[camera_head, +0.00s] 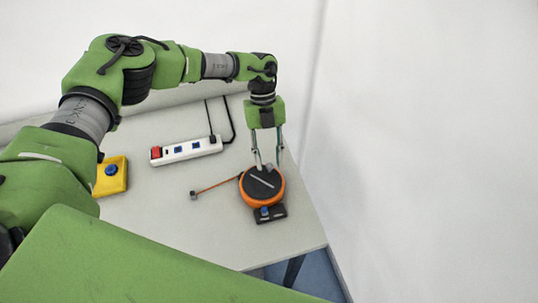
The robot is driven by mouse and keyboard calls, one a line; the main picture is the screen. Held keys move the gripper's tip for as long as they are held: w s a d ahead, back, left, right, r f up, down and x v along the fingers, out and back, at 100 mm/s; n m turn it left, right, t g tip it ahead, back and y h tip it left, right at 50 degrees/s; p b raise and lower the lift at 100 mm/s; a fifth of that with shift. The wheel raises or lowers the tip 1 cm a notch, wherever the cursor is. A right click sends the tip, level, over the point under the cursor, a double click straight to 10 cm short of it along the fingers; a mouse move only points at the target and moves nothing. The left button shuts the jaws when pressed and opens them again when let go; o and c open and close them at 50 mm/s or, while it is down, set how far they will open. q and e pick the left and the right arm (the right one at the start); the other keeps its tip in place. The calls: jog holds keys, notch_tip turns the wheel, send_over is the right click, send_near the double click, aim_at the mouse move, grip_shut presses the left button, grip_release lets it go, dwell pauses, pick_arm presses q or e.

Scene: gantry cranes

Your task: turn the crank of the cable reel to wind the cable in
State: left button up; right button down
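The cable reel (276,199) is a round orange drum with a dark top, standing on a black base near the table's right edge. A pale bar, apparently the crank (261,181), lies across its top. An orange cable (217,186) runs out to the left and ends in a small grey plug (194,195). My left gripper (268,166) points down at the far side of the reel's top. Its fingers are apart; whether they touch the crank is too small to tell. My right gripper is not in view.
A white power strip (187,150) with a red switch lies at the back of the pale table (215,230). A yellow box (116,178) with a blue button is partly hidden behind my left arm. A white wall is on the right. The table left of the reel is mostly clear.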

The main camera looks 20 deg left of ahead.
pick_arm(q)
jog(key=shift+s+f, duration=0.1)
jog(key=shift+f, duration=0.2)
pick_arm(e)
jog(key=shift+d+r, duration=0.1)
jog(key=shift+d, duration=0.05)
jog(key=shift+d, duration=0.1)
pick_arm(q)
grip_shut()
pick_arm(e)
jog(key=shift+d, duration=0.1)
pick_arm(q)
jog(key=shift+d, duration=0.1)
